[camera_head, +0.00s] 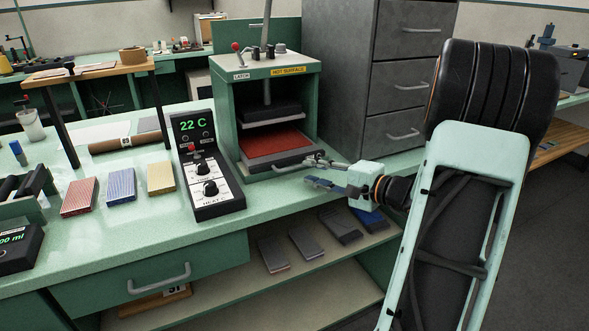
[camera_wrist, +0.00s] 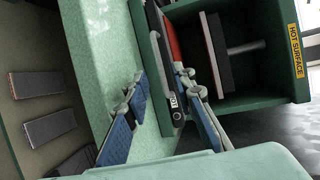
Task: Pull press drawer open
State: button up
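The green press (camera_head: 227,119) stands on the bench, with a "HOT SURFACE" label. Its drawer (camera_head: 262,160) holds a red pad and sits inside the lower opening, with a bar handle (camera_head: 290,166) at the front. In the wrist view the drawer front (camera_wrist: 174,113) shows edge-on near the fingers. My gripper (camera_head: 309,172) is open at the right end of the handle, its fingers well apart. In the wrist view my gripper (camera_wrist: 160,78) has one finger over the bench and the other along the drawer front. Whether a finger touches the handle is hidden.
A control box (camera_head: 206,170) reading 22 C stands left of the press. A grey filing cabinet (camera_head: 340,75) stands to the right and behind. Coloured blocks (camera_head: 120,186) lie on the bench. A shelf below (camera_head: 230,293) holds several dark slabs. Bench space before the press is clear.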

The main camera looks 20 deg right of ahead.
aim_at(295, 168)
jog(key=x, duration=0.7)
jog(key=shift+s, duration=0.1)
grip_shut()
jog(key=shift+s+f, duration=0.1)
jog(key=shift+f, duration=0.05)
